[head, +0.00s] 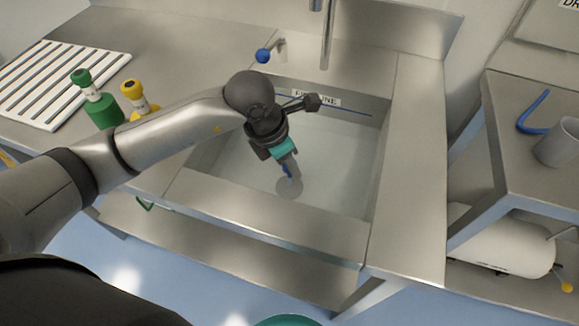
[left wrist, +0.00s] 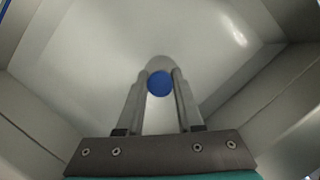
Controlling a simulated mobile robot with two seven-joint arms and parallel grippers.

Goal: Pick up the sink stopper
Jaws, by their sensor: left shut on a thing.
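The sink stopper shows a blue knob (left wrist: 160,84) between my fingertips in the left wrist view. In the head view its blue part (head: 286,170) is small and partly hidden by my gripper. A grey disc (head: 290,187) lies below it on the sink floor; I cannot tell whether it is the stopper's base or the drain. My left gripper (head: 287,167) points down into the sink basin (head: 330,205), shut on the blue knob. It also shows in the left wrist view (left wrist: 160,95). My right gripper is not in view.
The sink's metal walls and rim (head: 270,222) surround the gripper. A faucet (head: 328,35) and a blue-knobbed tap (head: 263,55) stand behind. A side table (head: 520,170) stands right.

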